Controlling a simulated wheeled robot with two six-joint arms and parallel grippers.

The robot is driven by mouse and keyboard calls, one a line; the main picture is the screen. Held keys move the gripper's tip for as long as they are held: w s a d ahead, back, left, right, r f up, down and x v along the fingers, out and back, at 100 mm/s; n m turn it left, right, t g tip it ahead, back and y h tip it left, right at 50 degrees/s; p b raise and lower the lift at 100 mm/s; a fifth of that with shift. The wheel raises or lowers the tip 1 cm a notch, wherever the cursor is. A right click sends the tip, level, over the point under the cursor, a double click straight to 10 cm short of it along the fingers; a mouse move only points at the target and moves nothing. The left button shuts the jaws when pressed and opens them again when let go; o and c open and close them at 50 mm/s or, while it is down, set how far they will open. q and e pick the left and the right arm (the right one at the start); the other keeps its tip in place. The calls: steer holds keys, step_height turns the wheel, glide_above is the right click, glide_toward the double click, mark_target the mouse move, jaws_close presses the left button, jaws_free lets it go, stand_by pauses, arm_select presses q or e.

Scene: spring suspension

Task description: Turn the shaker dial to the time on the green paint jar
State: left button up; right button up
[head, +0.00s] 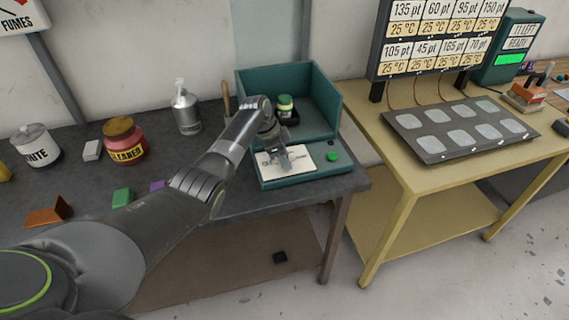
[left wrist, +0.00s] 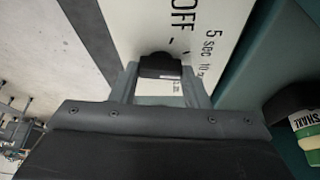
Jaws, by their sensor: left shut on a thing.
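The shaker (head: 325,95) is a teal open-fronted box with a white dial panel (head: 303,155) at its front. The panel also shows in the left wrist view (left wrist: 226,14), printed with OFF, 5 sec and a partly covered 10. My left gripper (head: 285,165) is shut on the black dial knob (left wrist: 158,64), one finger on each side. The knob's setting cannot be told. The green paint jar (head: 285,103) stands in a black holder inside the shaker. Its label shows partly at the right edge of the left wrist view (left wrist: 307,131); the time on it is not readable. My right gripper is out of view.
A green button (head: 333,156) sits right of the dial panel. A pump bottle (head: 186,110), a red jar (head: 124,141) and a white tin (head: 37,146) stand on the dark bench to the left. A yellow table (head: 390,165) with a dark tray (head: 460,130) stands right.

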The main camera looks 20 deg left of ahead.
arm_select(q)
steer(key=shift+m+g+b, duration=0.5)
steer(key=shift+m+b, duration=0.9)
steer(key=shift+b, duration=0.1)
steer(key=o, duration=1)
steer(key=shift+r, duration=0.1)
steer(key=b+v, duration=0.3)
steer(key=v, duration=1.4)
steer(key=shift+w+a, duration=0.1)
steer(key=shift+a, duration=0.15)
